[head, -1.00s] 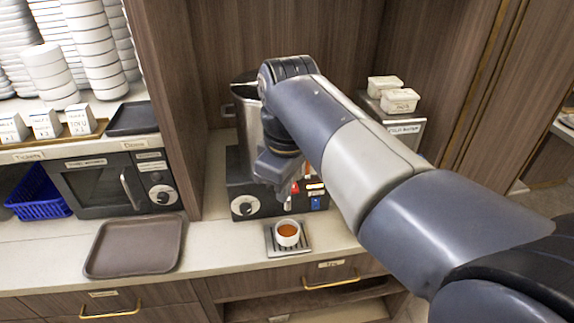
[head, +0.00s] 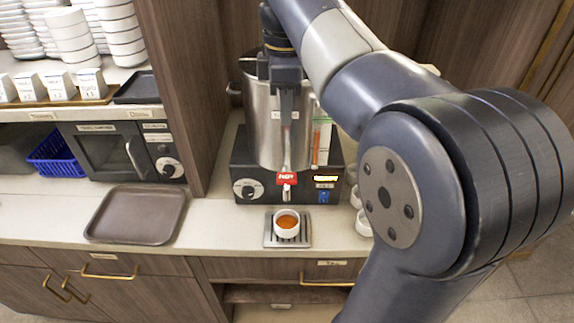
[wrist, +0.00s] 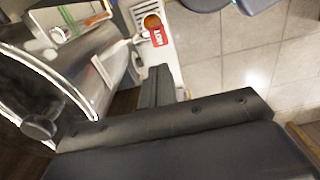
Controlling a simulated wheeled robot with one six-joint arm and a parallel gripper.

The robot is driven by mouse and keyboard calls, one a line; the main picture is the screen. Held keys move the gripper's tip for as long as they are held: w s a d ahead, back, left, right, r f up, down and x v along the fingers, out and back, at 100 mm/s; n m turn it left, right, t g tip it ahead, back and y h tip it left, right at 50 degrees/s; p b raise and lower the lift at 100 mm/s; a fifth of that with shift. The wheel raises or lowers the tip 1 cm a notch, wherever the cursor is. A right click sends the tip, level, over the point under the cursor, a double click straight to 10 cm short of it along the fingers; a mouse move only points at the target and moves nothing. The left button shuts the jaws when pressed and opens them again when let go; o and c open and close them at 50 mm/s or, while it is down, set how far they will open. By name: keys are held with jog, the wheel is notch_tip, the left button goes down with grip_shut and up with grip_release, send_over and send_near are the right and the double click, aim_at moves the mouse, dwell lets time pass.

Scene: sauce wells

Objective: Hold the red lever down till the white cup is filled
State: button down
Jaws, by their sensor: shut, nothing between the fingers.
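The white cup (head: 287,234) stands upright on the drip tray (head: 269,241), below the tap of a steel urn (head: 262,130). Orange-brown liquid shows inside, below the rim. The red lever (head: 286,179), marked HOT, is at the urn's front above the cup; it also shows in the wrist view (wrist: 158,37). My gripper (head: 287,158) is shut and empty, pointing down in front of the urn. Its tips are just above the lever in the head view. In the wrist view the fingers (wrist: 160,76) appear apart from the lever. No stream is clearly visible.
A brown tray (head: 137,239) lies on the counter at left, below a dark microwave (head: 107,151). Several white cups (head: 363,222) stand right of the urn, partly hidden by my arm. A blue basket (head: 57,158) is far left. The counter's front edge is close to the cup.

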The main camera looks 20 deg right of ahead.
aim_at(286, 182)
notch_tip(286, 182, down, 14)
jog(key=shift+f+p, duration=0.1)
jog(key=shift+p, duration=0.25)
dwell(0.5)
jog(key=shift+s+f+t+b, duration=0.1)
jog(key=shift+f+t+b, duration=0.25)
jog(key=shift+b, duration=0.45)
jog(key=f+t+b, duration=0.1)
jog(key=b, duration=0.1)
jog(key=s+t+h+b, duration=0.1)
jog(key=b, duration=0.2)
jog(key=shift+a+f+t, duration=0.2)
jog(key=shift+f+t, duration=0.05)
jog(key=shift+f, duration=0.15)
jog(key=shift+r, duration=0.35)
